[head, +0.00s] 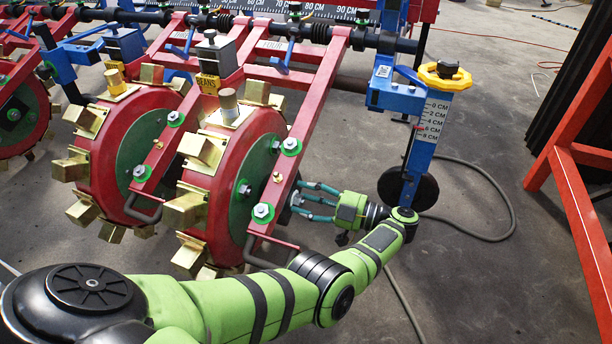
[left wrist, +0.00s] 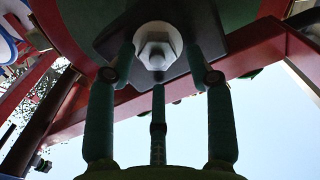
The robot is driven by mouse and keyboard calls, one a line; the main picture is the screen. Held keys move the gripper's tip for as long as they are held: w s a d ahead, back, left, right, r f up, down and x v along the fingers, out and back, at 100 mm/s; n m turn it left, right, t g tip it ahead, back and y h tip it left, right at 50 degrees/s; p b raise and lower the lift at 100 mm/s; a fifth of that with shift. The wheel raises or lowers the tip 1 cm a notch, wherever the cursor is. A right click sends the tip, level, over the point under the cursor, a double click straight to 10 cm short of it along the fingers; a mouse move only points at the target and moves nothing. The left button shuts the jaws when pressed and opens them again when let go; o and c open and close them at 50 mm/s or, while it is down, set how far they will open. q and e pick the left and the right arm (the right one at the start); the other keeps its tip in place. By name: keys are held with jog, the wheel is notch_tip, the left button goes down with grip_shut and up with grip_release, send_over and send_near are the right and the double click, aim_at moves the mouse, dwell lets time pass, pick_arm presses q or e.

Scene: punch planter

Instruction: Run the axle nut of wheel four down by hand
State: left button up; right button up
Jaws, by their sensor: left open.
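Wheel four (head: 258,135), red and green with brass punch blocks on its rim, is the rightmost wheel, under the frame marked "FOUR". Its axle nut (left wrist: 158,45) is a pale hex nut around a round stud end, in front of a dark plate in the left wrist view. My left gripper (head: 303,200) reaches in from the right of the wheel. It is open, with its three teal fingers (left wrist: 160,75) spread around and below the nut. I cannot tell whether any fingertip touches the nut. In the head view the nut is mostly hidden by the fingers and red arm. My right gripper is out of view.
The red wheel arm (head: 305,110) runs close beside my fingers. A blue depth post (head: 425,135) with a yellow knob and black foot wheel stands to the right. A hose (head: 490,180) lies on the floor. A red stand (head: 575,180) is at far right.

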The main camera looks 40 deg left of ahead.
pick_arm(q)
notch_tip(320, 180, up, 9)
jog(key=shift+s+f, duration=0.15)
jog(key=shift+a+f, duration=0.1)
dwell(0.4)
